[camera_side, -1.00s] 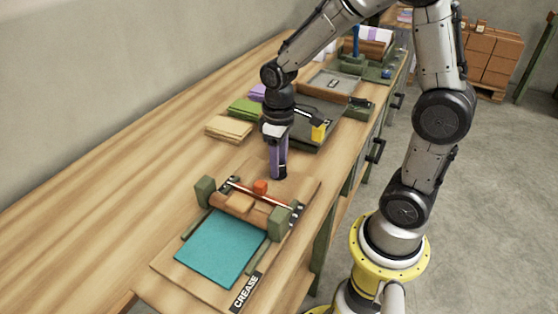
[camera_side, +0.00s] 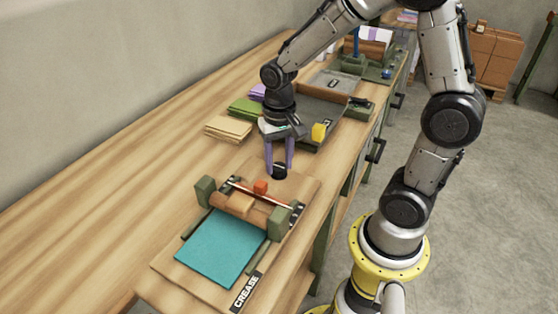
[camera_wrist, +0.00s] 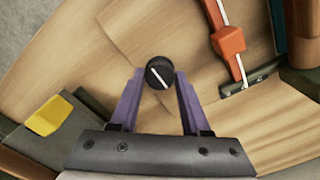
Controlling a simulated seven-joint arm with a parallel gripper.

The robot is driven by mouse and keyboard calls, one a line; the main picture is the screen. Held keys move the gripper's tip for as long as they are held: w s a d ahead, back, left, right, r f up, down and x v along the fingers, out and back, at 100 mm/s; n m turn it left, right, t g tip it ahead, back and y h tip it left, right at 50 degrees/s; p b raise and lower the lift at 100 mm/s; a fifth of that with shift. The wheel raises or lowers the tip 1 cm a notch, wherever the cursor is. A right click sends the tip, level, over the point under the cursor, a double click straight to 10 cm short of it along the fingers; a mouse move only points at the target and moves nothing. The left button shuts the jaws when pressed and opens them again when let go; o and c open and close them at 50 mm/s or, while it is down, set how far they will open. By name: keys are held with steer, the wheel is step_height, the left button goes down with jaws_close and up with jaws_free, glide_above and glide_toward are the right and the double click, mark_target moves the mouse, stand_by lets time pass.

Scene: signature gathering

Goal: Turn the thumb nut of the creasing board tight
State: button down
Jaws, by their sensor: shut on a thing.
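The thumb nut is a black round knob with a white line across its top; it stands on the creasing board (camera_side: 163,264) behind the roller. It shows between my fingertips in the side view (camera_side: 279,172) and in the wrist view (camera_wrist: 159,73). My gripper (camera_side: 279,167) points down with its two purple fingers on either side of the nut, shut on it. A teal sheet (camera_side: 222,247) lies on the board in front of the roller.
The creasing bar with an orange block (camera_side: 260,187) sits between green posts, close to my fingers. Behind my gripper is a dark tray with a yellow block (camera_side: 319,132). Paper stacks (camera_side: 229,128) lie at the left; the bench's left side is clear.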

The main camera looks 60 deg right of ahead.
mark_target(279, 167)
steer(key=shift+w+r+m, duration=0.1)
steer(key=shift+m, duration=0.2)
steer(key=shift+c, duration=1.8)
jaws_free()
step_height(279, 167, up, 14)
steer(key=s+a+n+t, duration=0.1)
steer(key=s+n+t, duration=0.1)
steer(key=s+n, duration=0.2)
steer(key=s+a+f+n+t, duration=0.1)
steer(key=s+a+n+t, duration=0.1)
steer(key=s, duration=0.6)
steer(key=shift+s+a+n+t, duration=0.25)
steer(key=shift+s+n+t, duration=0.1)
steer(key=shift+n+t, duration=0.6)
